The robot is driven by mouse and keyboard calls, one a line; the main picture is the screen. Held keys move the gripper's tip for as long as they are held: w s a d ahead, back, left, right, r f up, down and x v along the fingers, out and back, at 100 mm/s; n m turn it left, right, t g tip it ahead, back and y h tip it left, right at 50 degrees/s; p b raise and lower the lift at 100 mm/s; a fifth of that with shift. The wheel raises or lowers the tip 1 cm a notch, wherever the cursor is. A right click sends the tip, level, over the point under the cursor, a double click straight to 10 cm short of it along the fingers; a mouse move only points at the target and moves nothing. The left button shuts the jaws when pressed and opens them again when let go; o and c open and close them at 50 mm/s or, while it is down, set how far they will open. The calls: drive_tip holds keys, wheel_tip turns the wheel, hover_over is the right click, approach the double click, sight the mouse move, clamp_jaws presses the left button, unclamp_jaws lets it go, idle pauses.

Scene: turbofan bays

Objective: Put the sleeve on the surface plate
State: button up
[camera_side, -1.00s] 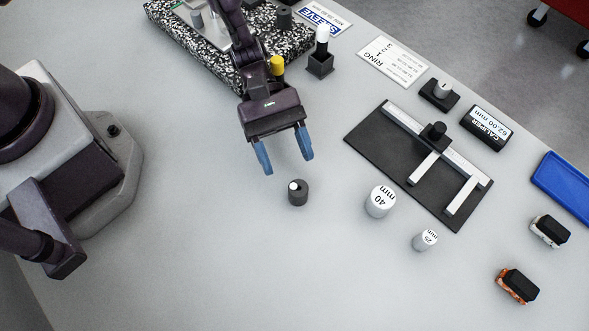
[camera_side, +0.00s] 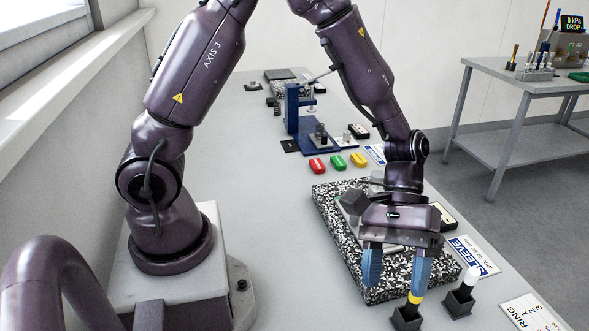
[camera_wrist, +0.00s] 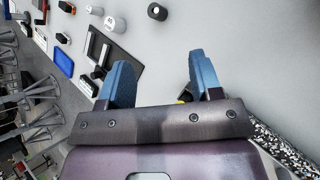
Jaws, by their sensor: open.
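The likely sleeve, a short dark grey ring with a pale centre (camera_wrist: 157,11), stands on the bench at the top of the wrist view, beyond my fingertips and apart from them. It is not in the current side view. The surface plate (camera_side: 345,240) is a black-and-white speckled slab in the side view; a corner of it (camera_wrist: 283,143) shows at the lower right of the wrist view. My gripper (camera_side: 395,287) points down by the plate's near end, open, with nothing between its blue fingers (camera_wrist: 160,62). Its height above the bench is unclear.
A yellow-topped post (camera_side: 414,298) and a white-topped post (camera_side: 468,281) stand in dark blocks near the plate. A SLEEVE card (camera_side: 470,257) lies beside it. Red (camera_side: 318,166), green and yellow blocks lie behind.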

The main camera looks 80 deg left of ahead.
drive_tip(key=s+a+r+m+t+y, duration=0.3)
drive_tip(key=s+a+r+t, duration=0.1)
drive_tip(key=a+r, duration=0.3)
drive_tip(key=s+a+r+m+t+y, duration=0.3)
drive_tip(key=s+a+r+t+y, duration=0.1)
drive_tip(key=a+r, duration=0.4)
drive_tip(key=shift+s+a+r+t, duration=0.3)
drive_tip(key=shift+s+r+t, duration=0.25)
drive_tip(key=shift+r, duration=0.25)
drive_tip(key=shift+o, duration=0.4)
drive_tip(key=shift+s+a+r+m+y, duration=0.2)
drive_tip(key=shift+s+a+m+y, duration=0.1)
drive_tip(key=shift+a+y, duration=0.1)
drive_tip(key=shift+d, duration=0.1)
drive_tip(key=shift+d, duration=0.1)
